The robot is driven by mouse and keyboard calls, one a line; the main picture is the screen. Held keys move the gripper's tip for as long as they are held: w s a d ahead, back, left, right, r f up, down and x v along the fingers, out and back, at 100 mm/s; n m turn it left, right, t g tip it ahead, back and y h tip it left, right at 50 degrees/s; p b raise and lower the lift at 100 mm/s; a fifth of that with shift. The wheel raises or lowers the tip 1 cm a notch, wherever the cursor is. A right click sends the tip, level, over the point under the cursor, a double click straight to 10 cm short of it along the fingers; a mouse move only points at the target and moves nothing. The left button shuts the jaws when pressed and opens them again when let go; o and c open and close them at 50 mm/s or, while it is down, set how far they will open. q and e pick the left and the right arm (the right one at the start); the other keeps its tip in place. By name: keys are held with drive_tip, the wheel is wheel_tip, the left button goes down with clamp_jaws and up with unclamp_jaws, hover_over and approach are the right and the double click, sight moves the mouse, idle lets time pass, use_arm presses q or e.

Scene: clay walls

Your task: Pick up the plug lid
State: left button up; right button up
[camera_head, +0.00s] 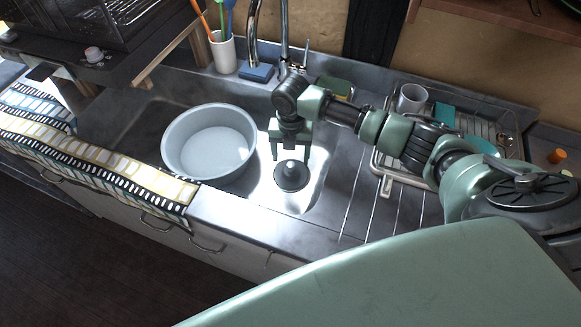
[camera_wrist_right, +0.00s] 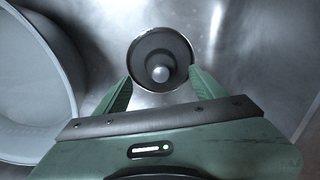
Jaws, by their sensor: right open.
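The plug lid (camera_head: 291,176) is a dark round disc with a light knob on top. It lies in the metal sink, to the right of the grey basin. It also shows in the right wrist view (camera_wrist_right: 161,59), between and just beyond the fingertips. My right gripper (camera_head: 291,156) points down over the lid, with its two fingers apart and nothing between them in the head view. In the right wrist view the green fingers (camera_wrist_right: 159,85) stand on either side of the lid's near edge. I cannot tell whether they touch it. My left gripper is not in view.
A large grey basin (camera_head: 209,142) stands in the sink close to the left of my right gripper. The faucet (camera_head: 284,35) rises behind. A dish rack (camera_head: 400,165) with a cup (camera_head: 411,98) stands at the right. A patterned towel (camera_head: 100,150) hangs over the left counter edge.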

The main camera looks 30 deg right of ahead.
sight(291, 164)
drive_tip(key=f, duration=0.2)
drive_tip(key=shift+s+a+f, duration=0.15)
drive_tip(key=shift+s+f, duration=0.15)
drive_tip(key=shift+f, duration=0.1)
wheel_tip(291, 164, down, 4)
drive_tip(key=shift+w+r, duration=0.15)
drive_tip(key=shift+r, duration=0.05)
drive_tip(key=shift+f, duration=0.15)
drive_tip(key=c, duration=1.3)
drive_tip(key=shift+c, duration=0.9)
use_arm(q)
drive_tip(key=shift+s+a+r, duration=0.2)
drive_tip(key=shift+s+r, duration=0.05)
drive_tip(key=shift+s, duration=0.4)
